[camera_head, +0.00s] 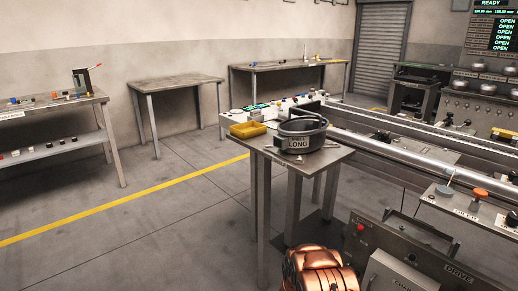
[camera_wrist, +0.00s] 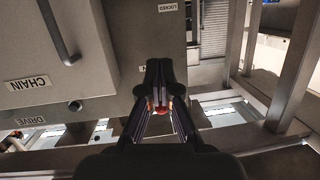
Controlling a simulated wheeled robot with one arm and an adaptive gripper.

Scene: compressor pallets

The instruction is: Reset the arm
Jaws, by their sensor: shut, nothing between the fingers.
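My gripper (camera_wrist: 159,70) shows in the wrist view, with its dark fingers together at the middle of the picture and nothing held between them. The wrist view looks sideways or tilted at grey machine panels close by. A copper-coloured part of my arm (camera_head: 320,270) shows at the bottom of the head view, low in front of the machine. My fingers do not show clearly in the head view. A small red spot shows between the finger links in the wrist view; I cannot tell what it is.
A small table (camera_head: 335,157) bears a dark ring-shaped part marked LONG (camera_head: 300,134) and a yellow tray (camera_head: 248,130). A machine with a DRIVE panel (camera_head: 400,262) stands close to my arm. A CHAIN box (camera_wrist: 50,45) is near my gripper. Open floor (camera_head: 130,240) lies left.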

